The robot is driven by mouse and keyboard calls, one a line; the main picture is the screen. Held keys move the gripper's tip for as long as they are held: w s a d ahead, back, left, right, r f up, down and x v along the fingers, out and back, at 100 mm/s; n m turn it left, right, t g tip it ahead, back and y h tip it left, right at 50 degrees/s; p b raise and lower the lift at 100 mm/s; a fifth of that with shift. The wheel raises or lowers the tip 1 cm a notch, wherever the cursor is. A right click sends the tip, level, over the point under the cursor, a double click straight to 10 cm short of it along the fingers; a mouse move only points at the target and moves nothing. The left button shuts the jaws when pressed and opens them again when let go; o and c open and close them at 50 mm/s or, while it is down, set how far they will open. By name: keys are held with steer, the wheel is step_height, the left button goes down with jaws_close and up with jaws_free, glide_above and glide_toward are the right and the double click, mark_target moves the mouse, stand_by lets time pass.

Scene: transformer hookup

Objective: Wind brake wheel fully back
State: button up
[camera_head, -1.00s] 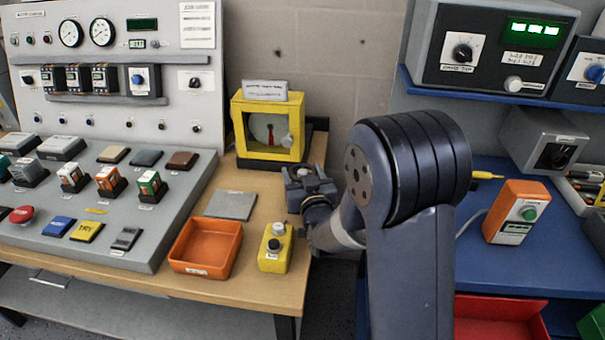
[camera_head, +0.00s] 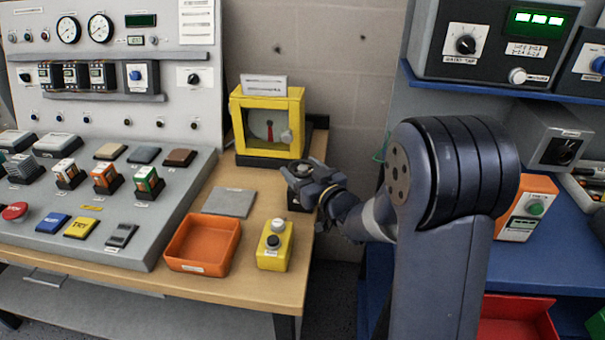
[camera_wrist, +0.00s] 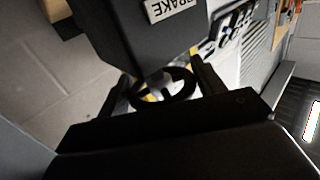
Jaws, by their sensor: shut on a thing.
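The brake wheel (camera_wrist: 182,96) is a small black spoked wheel on a dark box (camera_wrist: 146,38) with a white label reading "BRAKE" in the wrist view. My gripper (camera_wrist: 163,84) has one finger on each side of the wheel and is shut on its rim. In the head view my gripper (camera_head: 304,174) is at the wheel, at the right edge of the wooden bench. The box below is mostly hidden by my gripper there. How far the wheel is turned cannot be read.
A yellow framed gauge (camera_head: 268,122) with a red pointer stands just behind my gripper. A yellow button box (camera_head: 274,246) and an orange tray (camera_head: 202,244) lie in front of it. A blue bench (camera_head: 565,235) with an orange box (camera_head: 528,207) is at the right.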

mark_target(302, 167)
steer(key=n+g+y+p, duration=0.1)
steer(key=n+g+y, duration=0.1)
steer(key=g+y, duration=0.1)
steer(key=n+g+y+p, duration=0.2)
steer(key=n+y, duration=0.1)
steer(key=shift+w+r+g, duration=0.1)
steer(key=shift+r+g, duration=0.1)
steer(key=shift+g, duration=0.2)
steer(key=n+g+y+p, duration=0.1)
steer(key=n+g, duration=0.2)
steer(key=g, duration=0.1)
steer(key=n+g+y+p, duration=0.1)
steer(key=n+g+y, duration=0.1)
steer(key=g, duration=0.2)
steer(key=shift+f+n, duration=0.1)
steer(key=shift+n, duration=0.3)
steer(key=shift+g, duration=0.3)
steer(key=o, duration=1)
step_height(302, 167, up, 10)
steer(key=shift+f+p, duration=0.1)
steer(key=shift+p, duration=0.35)
